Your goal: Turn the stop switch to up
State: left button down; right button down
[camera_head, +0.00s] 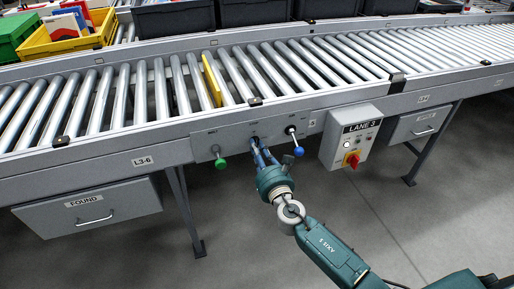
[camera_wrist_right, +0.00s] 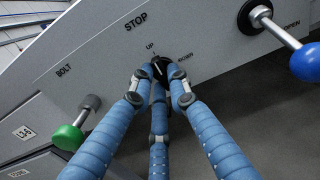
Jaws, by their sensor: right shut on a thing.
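The stop switch (camera_wrist_right: 160,66) is a small black knob with a white mark, under the word STOP on the grey conveyor side panel (camera_wrist_right: 105,65). UP is printed above it and DOWN to its upper right. The white mark seems to lean toward UP, but the fingers hide much of the knob. My right gripper (camera_wrist_right: 159,80) has its blue fingers closed around the knob. In the head view my right gripper (camera_head: 260,152) reaches the panel from below. My left gripper is not in view.
A green-knobbed lever (camera_head: 220,163) marked BOLT is left of the switch; a blue-knobbed lever (camera_head: 298,151) is close on its right. A LANE 3 control box (camera_head: 354,138) with a red-and-yellow knob hangs further right. A yellow plate (camera_head: 211,80) stands among the rollers.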

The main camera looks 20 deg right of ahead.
jog(key=shift+f, duration=0.1)
jog(key=c, duration=1.7)
grip_release()
jog(key=shift+o, duration=0.2)
jog(key=shift+s, duration=0.15)
jog(key=s, duration=1.1)
jog(key=shift+s+d, duration=0.25)
jog(key=shift+s, duration=0.15)
